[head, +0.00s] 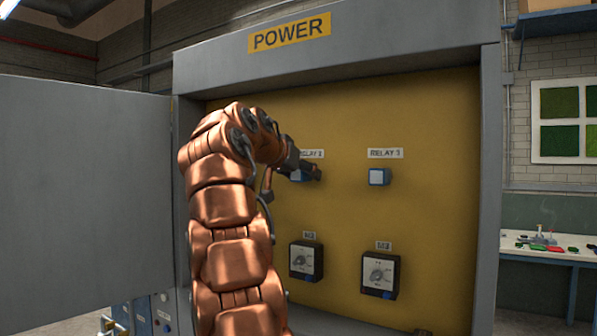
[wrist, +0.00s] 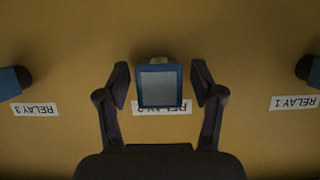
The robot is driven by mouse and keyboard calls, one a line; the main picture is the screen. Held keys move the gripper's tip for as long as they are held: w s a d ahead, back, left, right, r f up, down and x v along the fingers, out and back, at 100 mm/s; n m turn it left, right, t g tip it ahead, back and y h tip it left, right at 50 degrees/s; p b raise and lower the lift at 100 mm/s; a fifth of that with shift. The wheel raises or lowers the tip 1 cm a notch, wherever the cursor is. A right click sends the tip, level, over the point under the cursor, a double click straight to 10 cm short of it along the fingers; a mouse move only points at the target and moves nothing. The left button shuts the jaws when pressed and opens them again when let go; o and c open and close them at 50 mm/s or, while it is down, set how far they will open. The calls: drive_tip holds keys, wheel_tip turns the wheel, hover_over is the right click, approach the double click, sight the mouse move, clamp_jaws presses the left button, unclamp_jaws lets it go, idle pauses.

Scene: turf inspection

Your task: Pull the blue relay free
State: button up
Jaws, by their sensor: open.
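A blue relay (wrist: 159,85) with a pale grey face sits on the yellow panel at the label RELAY 2, which shows upside down in the wrist view. My gripper (wrist: 161,75) is open, with one finger on each side of this relay and a small gap on both sides. In the head view, this relay (head: 297,175) is partly hidden by my gripper (head: 307,171). A second blue relay (head: 378,177) sits at RELAY 3 and shows at the left edge of the wrist view (wrist: 12,83). Another (wrist: 309,69) is at RELAY 1, hidden by my arm in the head view.
The grey POWER cabinet (head: 340,47) stands open, with its door (head: 85,180) swung out to the left. Two dial boxes, M2 (head: 306,261) and M3 (head: 380,275), are mounted below the relays. The panel around RELAY 3 is clear.

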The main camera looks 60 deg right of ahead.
drive_tip(key=c, duration=1.2)
